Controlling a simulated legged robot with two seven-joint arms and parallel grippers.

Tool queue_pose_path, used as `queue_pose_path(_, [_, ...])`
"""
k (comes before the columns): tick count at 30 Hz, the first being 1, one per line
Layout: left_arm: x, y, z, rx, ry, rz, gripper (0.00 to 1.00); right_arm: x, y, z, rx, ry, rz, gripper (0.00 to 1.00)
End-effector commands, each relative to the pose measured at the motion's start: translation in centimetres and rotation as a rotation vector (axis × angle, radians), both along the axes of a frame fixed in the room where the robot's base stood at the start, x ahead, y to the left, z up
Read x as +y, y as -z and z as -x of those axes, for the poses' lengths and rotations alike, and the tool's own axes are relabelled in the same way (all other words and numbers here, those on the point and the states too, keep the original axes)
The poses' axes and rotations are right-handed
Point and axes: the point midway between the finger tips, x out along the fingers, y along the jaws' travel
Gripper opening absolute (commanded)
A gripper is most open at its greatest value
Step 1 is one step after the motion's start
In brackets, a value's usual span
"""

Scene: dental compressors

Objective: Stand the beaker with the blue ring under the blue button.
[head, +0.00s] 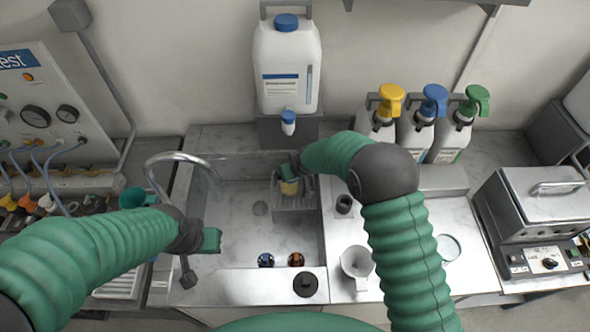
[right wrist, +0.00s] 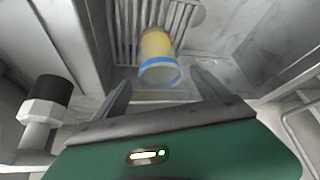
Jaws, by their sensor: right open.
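The beaker with the blue ring (right wrist: 158,62) has a yellowish body and stands on a slatted rack in the sink. In the head view the beaker (head: 289,188) is partly covered by my right gripper (head: 290,168). In the right wrist view my right gripper (right wrist: 161,80) is open, with the beaker ahead between its fingers, not gripped. A blue-topped white spigot (head: 288,121) sits on the front of the large white jug (head: 287,65); its blue top looks like the blue button. My left gripper (head: 208,240) is over the sink's left side; its jaws are unclear.
The sink (head: 235,230) has a curved tap (head: 178,157) at its left and raised walls. A blue knob (head: 265,260) and an orange knob (head: 296,259) are near its front. Pump bottles (head: 420,130) stand right, behind a white funnel (head: 357,262). A metal box (head: 540,195) is far right.

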Motion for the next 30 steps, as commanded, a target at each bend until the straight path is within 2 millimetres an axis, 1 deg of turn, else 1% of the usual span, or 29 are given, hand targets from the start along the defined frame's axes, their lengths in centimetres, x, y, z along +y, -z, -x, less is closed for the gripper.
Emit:
queue_pose_path(1, [0.0,0.2,0.0,0.000,0.000,0.000,0.00,-0.3,-1.3,0.6,-0.004,0.000,-0.001,0.84])
queue_pose_path(3, [0.0,0.3,0.0,0.000,0.000,0.000,0.00,-0.6,-2.9,1.4,-0.004,0.001,-0.001,0.84])
queue_pose_path(6, [0.0,0.4,0.0,0.000,0.000,0.000,0.00,-1.0,-4.6,2.4,-0.001,0.002,-0.002,0.84])
queue_pose_path(9, [0.0,0.5,0.0,0.000,0.000,0.000,0.00,-1.3,-5.7,3.0,-0.001,0.002,-0.002,0.84])
queue_pose_path(13, [0.0,0.5,0.0,0.000,0.000,0.000,0.00,-1.4,-6.2,3.3,0.001,0.001,0.000,0.84])
queue_pose_path(30, [0.0,0.5,0.0,0.000,0.000,0.000,0.00,-1.4,-6.2,3.3,0.001,0.001,0.000,0.84])
